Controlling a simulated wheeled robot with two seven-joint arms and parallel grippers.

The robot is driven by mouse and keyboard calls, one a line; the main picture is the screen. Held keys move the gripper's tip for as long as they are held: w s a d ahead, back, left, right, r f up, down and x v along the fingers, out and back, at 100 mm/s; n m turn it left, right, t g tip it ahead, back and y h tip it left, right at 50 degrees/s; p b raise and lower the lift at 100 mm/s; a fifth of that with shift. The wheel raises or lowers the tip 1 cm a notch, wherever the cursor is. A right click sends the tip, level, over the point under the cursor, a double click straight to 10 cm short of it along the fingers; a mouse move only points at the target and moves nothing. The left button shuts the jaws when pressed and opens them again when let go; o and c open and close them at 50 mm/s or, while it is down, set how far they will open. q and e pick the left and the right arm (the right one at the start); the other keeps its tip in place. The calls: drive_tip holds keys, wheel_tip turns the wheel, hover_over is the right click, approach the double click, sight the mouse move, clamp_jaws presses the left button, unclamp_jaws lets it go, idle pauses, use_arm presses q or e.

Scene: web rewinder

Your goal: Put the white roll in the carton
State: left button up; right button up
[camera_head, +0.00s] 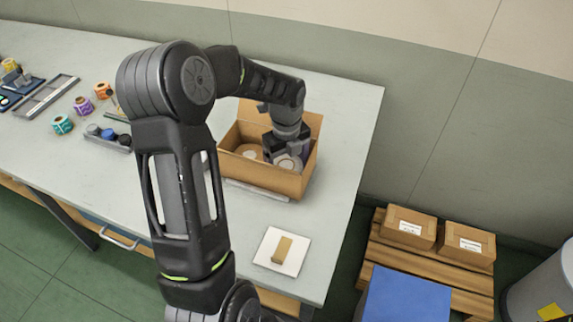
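The open cardboard carton (304,172) stands on the grey table near its right end. My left gripper (285,152) points down into the carton. Its fingertips are mostly hidden, so I cannot tell whether it is open or shut. A white roll (290,163) with a tan core shows inside the carton, right below the gripper. I cannot tell whether the fingers touch it. Another pale roll (250,152) lies in the carton's left part, partly hidden by the wall. My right gripper is not in view.
Coloured rolls (62,124) and a grey rack (47,96) stand at the table's left. A dark tray (108,138) lies left of my arm. A white plate with a tan block (282,250) lies in front of the carton. Two closed boxes (409,228) sit on a pallet at right.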

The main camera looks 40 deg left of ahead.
sight(287, 165)
use_arm(q)
drive_tip(key=shift+f, duration=0.2)
drive_tip(key=o, duration=1.3)
drive_tip(key=shift+r, duration=0.1)
drive_tip(key=shift+r, duration=0.1)
wheel_tip(287, 165, up, 12)
